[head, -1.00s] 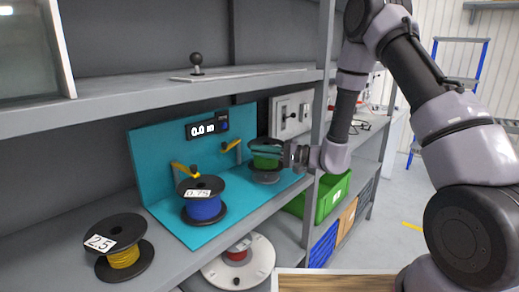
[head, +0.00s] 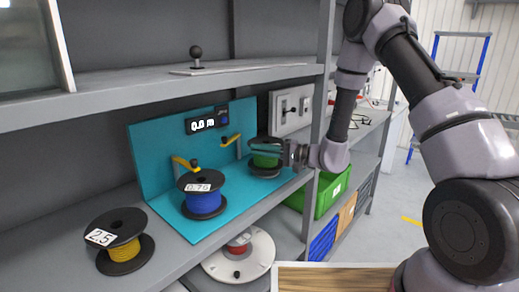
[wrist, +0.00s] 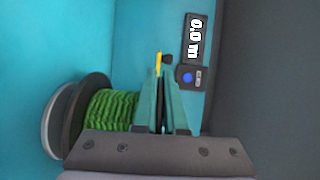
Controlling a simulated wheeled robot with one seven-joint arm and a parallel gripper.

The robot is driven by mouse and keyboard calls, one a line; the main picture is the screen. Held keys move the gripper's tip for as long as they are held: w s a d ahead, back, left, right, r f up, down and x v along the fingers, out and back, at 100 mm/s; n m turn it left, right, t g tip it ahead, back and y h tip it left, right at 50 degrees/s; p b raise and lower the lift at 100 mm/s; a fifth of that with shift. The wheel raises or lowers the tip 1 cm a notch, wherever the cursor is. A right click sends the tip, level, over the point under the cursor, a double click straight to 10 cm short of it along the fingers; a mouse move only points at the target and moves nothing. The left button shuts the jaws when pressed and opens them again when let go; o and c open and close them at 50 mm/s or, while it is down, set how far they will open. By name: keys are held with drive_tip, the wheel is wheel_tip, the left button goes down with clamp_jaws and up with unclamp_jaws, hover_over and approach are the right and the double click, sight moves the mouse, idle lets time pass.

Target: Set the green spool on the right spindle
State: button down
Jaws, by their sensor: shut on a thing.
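The green spool (head: 265,161) is at the right end of the teal stand (head: 228,213), upright, with black flanges. In the wrist view the green spool (wrist: 108,110) lies sideways in the picture, with a pale grey disc (wrist: 53,122) just beyond its far flange. My gripper (head: 275,147) is at the spool's top from the right. In the wrist view my gripper (wrist: 162,85) has its teal fingers closed on a thin black edge, the spool's upper flange. The right spindle is hidden by the spool, and I cannot tell whether the spool rests fully down.
A blue spool (head: 204,202) labelled 0.75 stands on the stand's left place. A yellow spool (head: 124,252) labelled 2.5 sits on the shelf at left. Yellow arms (head: 183,162) and a 0.0 m display (head: 203,124) are behind. The upper shelf (head: 130,92) and a post (head: 318,125) are close.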

drive_tip(key=shift+f, duration=1)
drive_tip(key=shift+c, duration=1.3)
unclamp_jaws()
drive_tip(key=shift+v, duration=4.5)
